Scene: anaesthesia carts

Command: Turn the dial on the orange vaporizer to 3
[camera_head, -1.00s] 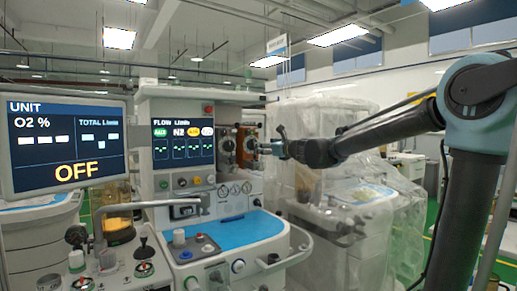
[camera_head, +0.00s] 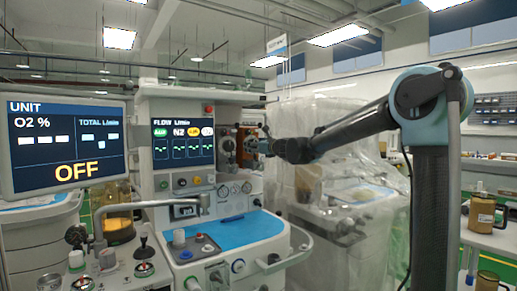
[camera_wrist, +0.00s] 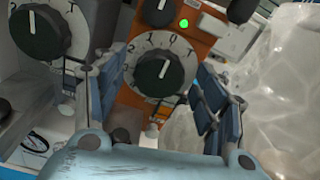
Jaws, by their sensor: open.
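The orange vaporizer (camera_head: 239,156) is mounted on the right side of the anaesthesia machine, partly hidden by my gripper in the head view. In the wrist view its orange body (camera_wrist: 203,45) carries a white-rimmed dial (camera_wrist: 161,68) with a black knob and a white pointer mark; a "2" shows at the rim's left side. My gripper (camera_wrist: 155,78) is open, with one blue-grey finger to the left and one to the right of this dial. Contact cannot be told. The gripper also shows beside the vaporizer in the head view (camera_head: 262,147).
A second, grey unit with a similar dial (camera_wrist: 38,32) sits close to the left. Another black knob (camera_wrist: 159,10) lies above the orange unit's dial. A plastic-covered cart (camera_head: 340,200) stands at the right. The blue work surface (camera_head: 235,232) lies below.

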